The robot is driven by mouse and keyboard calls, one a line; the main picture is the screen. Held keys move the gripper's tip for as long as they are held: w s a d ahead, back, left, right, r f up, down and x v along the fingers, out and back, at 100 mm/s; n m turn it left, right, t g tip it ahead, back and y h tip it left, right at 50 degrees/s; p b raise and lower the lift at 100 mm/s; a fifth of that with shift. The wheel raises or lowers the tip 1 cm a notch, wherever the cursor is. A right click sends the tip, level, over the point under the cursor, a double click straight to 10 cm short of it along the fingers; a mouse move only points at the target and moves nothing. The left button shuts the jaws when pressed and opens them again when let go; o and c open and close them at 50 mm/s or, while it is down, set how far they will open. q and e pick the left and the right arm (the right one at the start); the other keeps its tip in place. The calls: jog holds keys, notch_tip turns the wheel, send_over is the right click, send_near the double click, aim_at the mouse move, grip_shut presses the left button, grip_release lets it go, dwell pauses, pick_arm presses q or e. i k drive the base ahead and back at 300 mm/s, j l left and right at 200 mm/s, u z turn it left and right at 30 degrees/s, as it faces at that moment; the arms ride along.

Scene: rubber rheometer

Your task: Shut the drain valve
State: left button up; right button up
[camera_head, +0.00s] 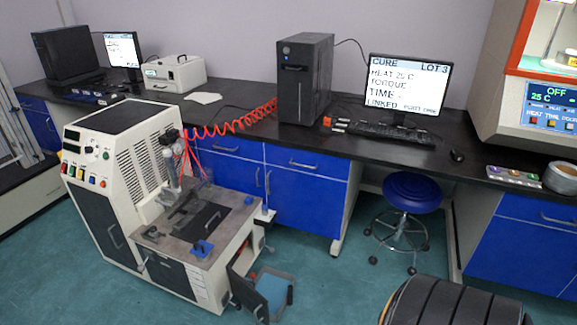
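I cannot make out with certainty which part is the drain valve. A white and dark grey floor machine (110,185) stands at the left, with a front panel of coloured buttons. A small blue part (202,248) sits on the machine's low grey deck; it is too small to tell whether it is a valve handle. A low dark door (243,290) at the machine's right end hangs open, with a little red showing inside. Neither of my grippers is in the head view.
A red coiled hose (235,120) runs from the machine toward the black bench. A blue open bin (273,290) is by the open door. A blue stool (412,192) stands before the bench, and a black ribbed round object (455,303) is at the bottom right. Green floor between is clear.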

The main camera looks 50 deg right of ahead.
aim_at(246, 243)
jog(key=z, duration=1.2)
jog(key=l+u, duration=0.1)
jog(key=l, duration=0.45)
jog(key=i+l+u, duration=0.3)
jog(key=l, duration=0.35)
jog(key=l+u, duration=0.35)
jog(key=l, duration=0.3)
jog(key=i+l+u, duration=0.1)
jog(key=l+u, duration=0.2)
jog(key=l, duration=0.4)
jog(key=i+l+u, duration=0.75)
jog(key=l, duration=0.3)
jog(key=i+l+u, duration=0.1)
jog(key=i+l, duration=0.15)
jog(key=i, duration=0.25)
